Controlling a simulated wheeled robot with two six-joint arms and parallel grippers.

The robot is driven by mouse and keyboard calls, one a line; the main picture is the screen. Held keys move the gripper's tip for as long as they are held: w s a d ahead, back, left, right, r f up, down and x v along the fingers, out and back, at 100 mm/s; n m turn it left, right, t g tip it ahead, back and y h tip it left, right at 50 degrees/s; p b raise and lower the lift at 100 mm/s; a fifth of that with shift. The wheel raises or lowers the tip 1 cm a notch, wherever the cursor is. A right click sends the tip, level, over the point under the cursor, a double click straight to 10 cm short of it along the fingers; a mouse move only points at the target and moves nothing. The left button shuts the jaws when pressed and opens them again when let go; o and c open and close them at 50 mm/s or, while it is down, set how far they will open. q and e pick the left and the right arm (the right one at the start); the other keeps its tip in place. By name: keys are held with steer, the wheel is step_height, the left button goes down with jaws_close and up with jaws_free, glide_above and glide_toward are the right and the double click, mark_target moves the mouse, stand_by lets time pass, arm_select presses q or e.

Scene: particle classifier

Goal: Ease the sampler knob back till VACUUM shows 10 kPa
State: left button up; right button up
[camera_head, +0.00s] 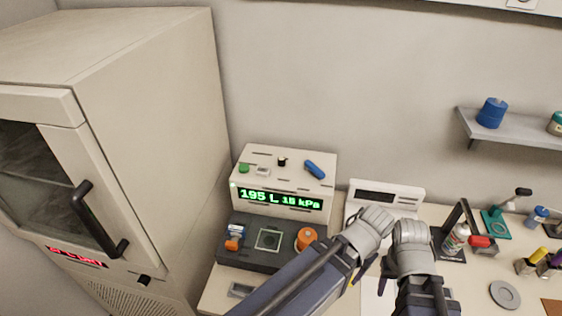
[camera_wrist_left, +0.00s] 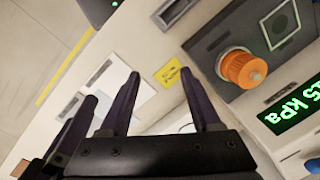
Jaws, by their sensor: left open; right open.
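The sampler's orange knob (camera_head: 306,237) sits at the right end of a dark panel (camera_head: 262,262) below the display. The left wrist view shows the knob (camera_wrist_left: 243,68) up close, off to the right of my left gripper (camera_wrist_left: 162,66), which is open and apart from it. The green display (camera_head: 281,199) reads 195 L and what looks like 15 kPa. The left wrist view shows "15 kPa" partly cut off on the display (camera_wrist_left: 290,108). My right gripper (camera_head: 387,268) is open, right of the panel, its fingers mostly hidden by its wrist.
A large cabinet (camera_head: 165,120) stands at the left. A white device (camera_head: 385,192) is behind my wrists. A bottle (camera_head: 456,238), a teal stand (camera_head: 495,222) and small pots are on the right of the bench. A shelf (camera_head: 515,128) hangs at the right.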

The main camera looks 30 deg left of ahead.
stand_by(0.4)
arm_select(q)
steer(key=shift+m+h, duration=0.5)
steer(key=shift+m, duration=0.4)
steer(key=w+a+r+p, duration=0.3)
steer(key=w+a, duration=0.4)
steer(key=w, duration=0.1)
steer(key=w+a+r+p, duration=0.4)
steer(key=w+a, duration=0.3)
steer(key=a, duration=0.1)
steer(key=w+a+r+p, duration=0.4)
steer(key=w+a, duration=0.4)
steer(key=shift+w+a, duration=0.25)
steer(key=shift+w, duration=0.05)
step_height(320, 180, up, 2)
steer(key=m+p, duration=0.1)
steer(key=p, duration=0.2)
glide_above(282, 158)
steer(key=shift+d+r, duration=0.1)
steer(key=shift+r, duration=0.1)
steer(key=shift+a, duration=0.2)
step_height(282, 158, down, 8)
steer(key=b, duration=0.8)
steer(key=shift+s+d, duration=0.1)
steer(key=shift+r, duration=0.1)
